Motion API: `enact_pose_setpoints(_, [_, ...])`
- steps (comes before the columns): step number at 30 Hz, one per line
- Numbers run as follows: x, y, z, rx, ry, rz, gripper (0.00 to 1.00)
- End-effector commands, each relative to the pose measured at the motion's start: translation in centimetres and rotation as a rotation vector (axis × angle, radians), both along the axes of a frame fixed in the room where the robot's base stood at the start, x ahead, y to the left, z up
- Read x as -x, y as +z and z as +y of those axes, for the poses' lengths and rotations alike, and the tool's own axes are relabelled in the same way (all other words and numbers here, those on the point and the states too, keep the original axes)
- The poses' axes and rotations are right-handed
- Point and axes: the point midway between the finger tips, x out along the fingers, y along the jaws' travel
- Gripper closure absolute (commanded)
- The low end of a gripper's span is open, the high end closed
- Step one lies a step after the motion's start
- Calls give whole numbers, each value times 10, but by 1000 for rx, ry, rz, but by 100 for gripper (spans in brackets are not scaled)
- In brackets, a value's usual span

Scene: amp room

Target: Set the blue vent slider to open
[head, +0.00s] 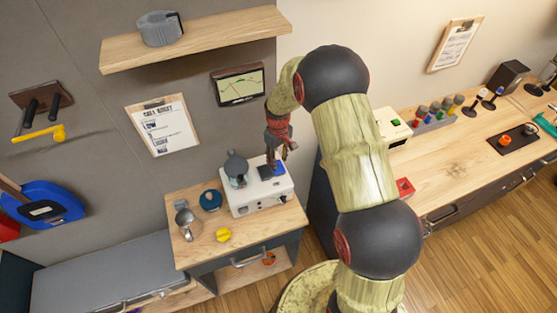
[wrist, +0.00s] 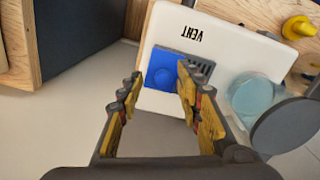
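The blue vent slider (wrist: 163,70) sits on the top of a white box (wrist: 225,38) marked VENT. A dark slotted grille (wrist: 203,68) shows beside it, on its right in the wrist view. In the head view the slider (head: 277,169) is at the right part of the white box (head: 254,202), partly behind my gripper. My gripper (wrist: 157,78) is open and empty, its fingers apart. It points down at the slider, and the right finger overlaps the slider's edge in the wrist view. I cannot tell whether any finger touches it.
A teal jar with a grey lid (head: 236,166) stands on the white box, close beside the slider. A metal jug (head: 187,223), a dark blue round item (head: 210,200) and a yellow item (head: 223,234) are on the small wooden cabinet. A shelf (head: 195,40) hangs above.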

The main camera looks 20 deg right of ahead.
Motion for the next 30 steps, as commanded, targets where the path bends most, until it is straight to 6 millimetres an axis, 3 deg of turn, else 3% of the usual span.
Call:
enact_pose_setpoints(16, [-1,98,-1,0,-1,-2,65])
enact_pose_setpoints(21, [-1,112,-1,1,-1,-1,65])
enact_pose_setpoints(30, [-1,114,-1,0,-1,0,65])
